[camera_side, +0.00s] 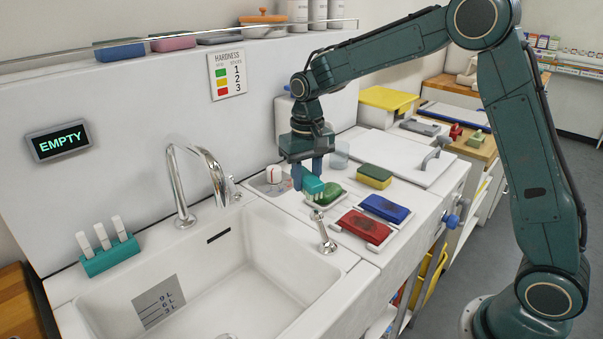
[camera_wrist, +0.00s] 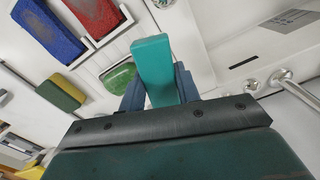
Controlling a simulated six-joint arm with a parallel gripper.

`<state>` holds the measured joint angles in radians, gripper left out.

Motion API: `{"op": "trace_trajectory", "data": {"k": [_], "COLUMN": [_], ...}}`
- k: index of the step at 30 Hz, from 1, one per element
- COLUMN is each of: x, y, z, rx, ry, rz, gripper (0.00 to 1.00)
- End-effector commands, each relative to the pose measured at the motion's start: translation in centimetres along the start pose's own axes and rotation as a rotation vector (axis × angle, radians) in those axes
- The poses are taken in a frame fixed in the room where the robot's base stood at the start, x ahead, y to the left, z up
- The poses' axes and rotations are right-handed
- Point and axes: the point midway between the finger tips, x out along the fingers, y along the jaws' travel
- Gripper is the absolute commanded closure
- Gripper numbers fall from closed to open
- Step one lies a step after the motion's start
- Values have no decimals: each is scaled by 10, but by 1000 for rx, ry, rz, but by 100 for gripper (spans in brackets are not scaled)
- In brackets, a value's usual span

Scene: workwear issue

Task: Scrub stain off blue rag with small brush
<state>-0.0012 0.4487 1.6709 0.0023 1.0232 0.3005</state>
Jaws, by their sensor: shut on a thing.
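The blue rag (camera_side: 386,208) lies folded flat in a light tray, right of my gripper; it also shows at the upper left of the wrist view (camera_wrist: 47,31). My gripper (camera_side: 307,177) is shut on a teal block-shaped brush (camera_side: 313,186), which sticks out between the fingers in the wrist view (camera_wrist: 153,72). Its bristles cannot be made out. My gripper (camera_wrist: 158,82) holds it above the counter beside a green soap bar (camera_side: 331,192), apart from the blue rag.
A red rag (camera_side: 364,227) lies in a tray in front of the blue one. A yellow-green sponge (camera_side: 374,177) lies behind. A small upright metal fitting (camera_side: 325,235) stands at the sink's edge. The sink (camera_side: 225,275) opens to the left, with a tall faucet (camera_side: 215,170).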

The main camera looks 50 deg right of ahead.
Motion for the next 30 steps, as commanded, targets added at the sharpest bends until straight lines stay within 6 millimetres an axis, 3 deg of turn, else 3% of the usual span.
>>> {"op": "trace_trajectory", "data": {"k": [12, 17, 23, 30], "x": [0, -2, -8, -17], "y": [1, 10, 44, 107], "z": [0, 2, 13, 44], "rx": [-1, 1, 5, 7], "ry": [0, 0, 1, 1], "rz": [0, 0, 0, 0], "gripper": [86, 86, 86, 86]}}
